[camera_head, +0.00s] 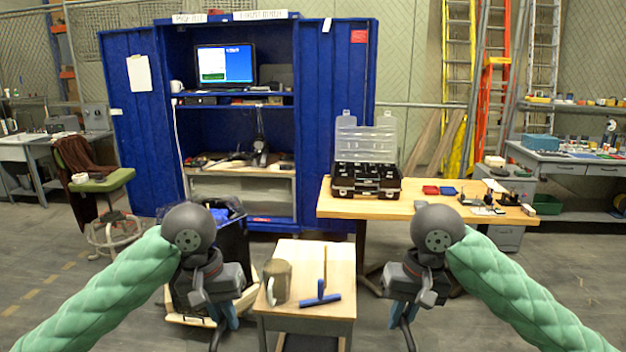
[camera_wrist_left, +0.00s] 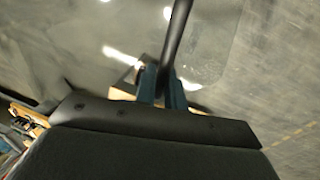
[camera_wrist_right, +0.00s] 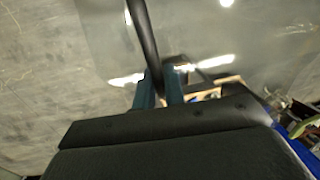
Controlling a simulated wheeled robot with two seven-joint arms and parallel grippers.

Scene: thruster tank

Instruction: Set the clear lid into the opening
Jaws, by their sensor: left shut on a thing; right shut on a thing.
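My left gripper (camera_head: 230,318) is at the lower left of the head view, shut on a dark bar-like handle (camera_wrist_left: 178,38). My right gripper (camera_head: 395,312) is at the lower right, shut on a similar dark handle (camera_wrist_right: 145,38). The blue fingers of each gripper close around its handle in the wrist views. A clear sheet with light glints, apparently the clear lid (camera_wrist_left: 210,45), shows behind the handle in the left wrist view and also in the right wrist view (camera_wrist_right: 205,35). I cannot make out the lid in the head view. No opening can be made out.
Behind are a blue cabinet (camera_head: 335,120) and a wooden workbench (camera_head: 435,205) bearing an open organizer case (camera_head: 366,180). Grey floor lies around them.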

